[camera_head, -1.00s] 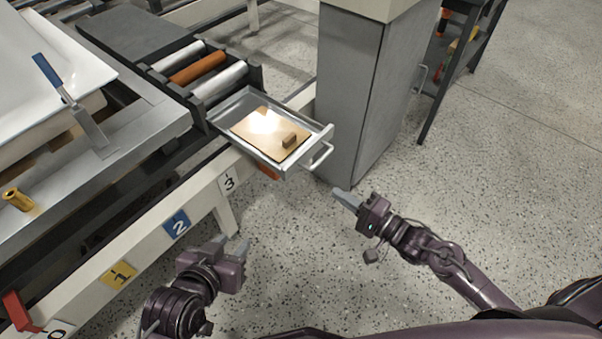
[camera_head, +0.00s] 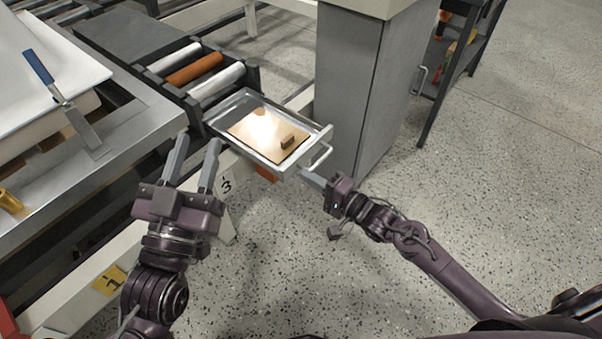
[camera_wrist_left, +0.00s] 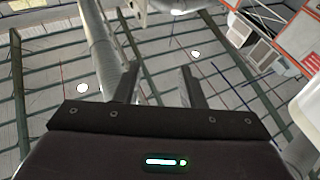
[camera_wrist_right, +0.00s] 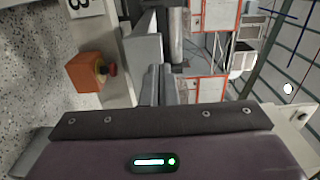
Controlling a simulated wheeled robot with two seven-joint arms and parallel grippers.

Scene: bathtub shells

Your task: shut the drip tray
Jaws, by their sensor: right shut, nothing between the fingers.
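The drip tray (camera_head: 221,121) is a shallow metal drawer pulled out from under the rollers, with a bar handle (camera_head: 320,157) on its front. A tan board (camera_head: 255,135) with a small brown block (camera_head: 288,142) lies in it. My right gripper (camera_head: 303,171) is shut and empty, just in front of and below the tray's handle; I cannot tell if it touches. My left gripper (camera_head: 196,140) is open and empty at the tray's left side, pointing up; its parted fingers also show in the left wrist view (camera_wrist_left: 160,85).
A grey cabinet (camera_head: 340,90) stands close behind the tray's right side. A blue-handled scraper (camera_head: 65,100) lies on the bench at left, with a brass fitting (camera_head: 9,201) nearer. An orange box (camera_wrist_right: 88,72) shows in the right wrist view. Open floor lies at right.

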